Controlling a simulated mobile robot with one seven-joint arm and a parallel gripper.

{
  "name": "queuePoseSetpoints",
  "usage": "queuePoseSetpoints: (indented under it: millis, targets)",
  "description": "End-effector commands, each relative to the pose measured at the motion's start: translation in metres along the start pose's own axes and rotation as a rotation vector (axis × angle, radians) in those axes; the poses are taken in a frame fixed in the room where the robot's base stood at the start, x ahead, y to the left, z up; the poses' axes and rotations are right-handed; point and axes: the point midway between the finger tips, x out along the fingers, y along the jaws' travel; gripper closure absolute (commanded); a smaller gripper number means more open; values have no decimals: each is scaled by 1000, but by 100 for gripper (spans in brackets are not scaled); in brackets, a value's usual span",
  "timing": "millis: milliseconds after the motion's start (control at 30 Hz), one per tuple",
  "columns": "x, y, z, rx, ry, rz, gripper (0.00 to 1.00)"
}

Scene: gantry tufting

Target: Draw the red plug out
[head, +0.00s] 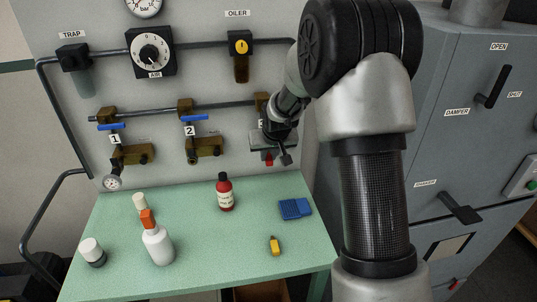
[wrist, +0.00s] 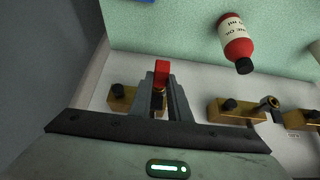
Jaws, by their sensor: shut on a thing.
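The red plug (wrist: 161,69) shows between the fingers of my gripper (wrist: 161,84) in the wrist view, and the fingers are shut on it. A brass-coloured piece shows just behind the plug between the fingers. The third brass fitting (wrist: 121,98) is partly hidden by my gripper. In the head view my gripper (head: 274,150) is at the third station on the right of the panel, and the red plug (head: 268,158) shows below it. I cannot tell whether the plug is still seated in the fitting.
Stations 1 (head: 133,153) and 2 (head: 204,148) have brass fittings with blue levers. Below on the green table (head: 205,244) stand a red bottle (head: 225,192), a white bottle (head: 157,245), a blue block (head: 295,208) and a yellow item (head: 274,246). A grey cabinet (head: 455,150) stands right.

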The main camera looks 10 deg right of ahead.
Motion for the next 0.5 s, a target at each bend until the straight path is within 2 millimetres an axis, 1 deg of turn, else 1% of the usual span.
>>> queuePoseSetpoints:
  millis: [500]
  targets:
    - [-8, 0, 13, 0, 1, 0, 100]
